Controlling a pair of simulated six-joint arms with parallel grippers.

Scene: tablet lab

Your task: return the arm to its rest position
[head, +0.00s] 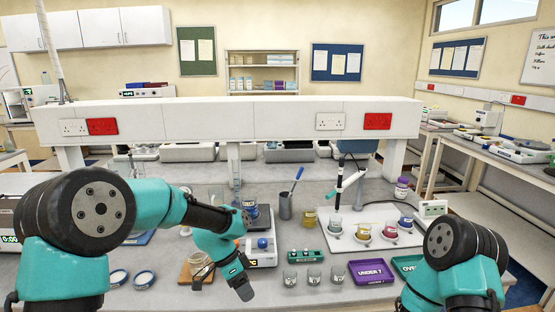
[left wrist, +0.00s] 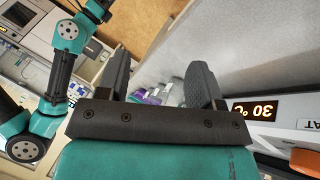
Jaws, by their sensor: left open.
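My left arm (head: 165,208) reaches in from the left over the bench. Its gripper (head: 244,290) points down toward the front of the bench, left of three small glass beakers (head: 314,277). In the left wrist view the left gripper (left wrist: 160,78) has its two dark fingers apart, with nothing held between them. My right arm (head: 461,262) shows at the lower right as upper links only. An arm (left wrist: 68,60) also shows at the left of the left wrist view, but I make out no gripper on it.
A balance (head: 262,258) stands beside the left forearm. A purple tray (head: 371,272), a green rack (head: 307,256) and a white board (head: 345,243) with several jars lie to the right. A display reading 30 °C (left wrist: 254,109) is close to the left gripper's side.

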